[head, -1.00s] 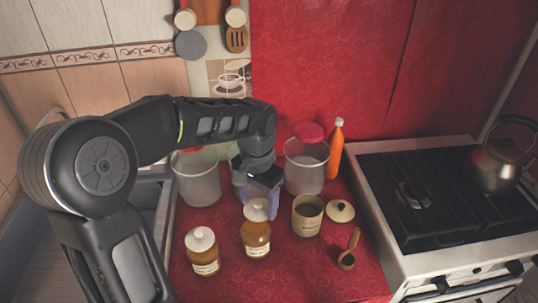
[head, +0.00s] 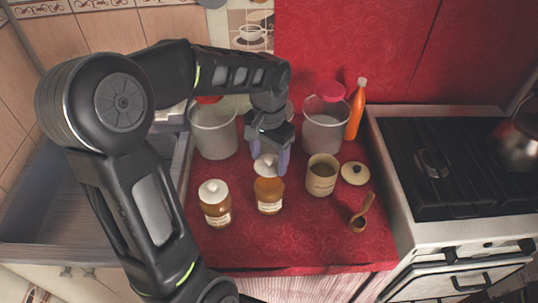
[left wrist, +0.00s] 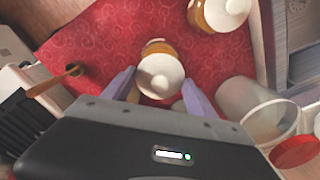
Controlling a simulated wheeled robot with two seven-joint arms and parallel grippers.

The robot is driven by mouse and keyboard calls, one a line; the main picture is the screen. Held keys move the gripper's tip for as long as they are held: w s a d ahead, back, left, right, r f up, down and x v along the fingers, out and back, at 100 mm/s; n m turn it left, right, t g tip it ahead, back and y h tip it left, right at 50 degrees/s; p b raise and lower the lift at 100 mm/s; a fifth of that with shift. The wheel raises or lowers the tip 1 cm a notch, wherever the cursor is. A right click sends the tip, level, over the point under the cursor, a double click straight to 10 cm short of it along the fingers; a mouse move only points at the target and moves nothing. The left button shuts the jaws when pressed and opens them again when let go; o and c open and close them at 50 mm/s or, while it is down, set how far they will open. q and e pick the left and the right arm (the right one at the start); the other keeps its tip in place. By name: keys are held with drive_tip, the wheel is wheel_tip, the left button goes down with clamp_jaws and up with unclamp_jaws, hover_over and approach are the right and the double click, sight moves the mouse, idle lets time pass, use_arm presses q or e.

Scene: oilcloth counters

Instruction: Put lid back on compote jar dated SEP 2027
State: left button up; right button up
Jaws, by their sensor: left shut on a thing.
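A middle amber jar (head: 269,196) with a pale label stands on the red counter. A white knobbed lid (head: 265,165) is at its mouth; I cannot tell whether it is fully seated. My left gripper (head: 267,158) comes from behind, its purple fingers shut on this lid. The left wrist view shows the lid (left wrist: 160,75) between the fingertips (left wrist: 158,88), over the amber jar (left wrist: 157,46). A second amber jar (head: 216,212) with a white lid stands to the left. The label dates are too small to read. My right gripper is not in view.
An open canister (head: 321,178) stands right of the middle jar, with its cream lid (head: 355,173) and a wooden scoop (head: 362,212) nearby. Two clear bins (head: 213,133) (head: 325,130) and an orange bottle (head: 356,112) stand behind. The stove (head: 440,170) borders the right; the front counter is clear.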

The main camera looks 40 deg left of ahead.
sight(269, 166)
use_arm(q)
drive_tip(key=shift+f+b, duration=1.15)
drive_tip(key=shift+f, duration=0.75)
drive_tip(key=shift+f, duration=0.1)
idle(1.0)
drive_tip(key=o, duration=1.6)
drive_tip(key=shift+c, duration=0.2)
drive_tip(key=shift+r+p, duration=2.7)
drive_tip(key=shift+r, duration=0.85)
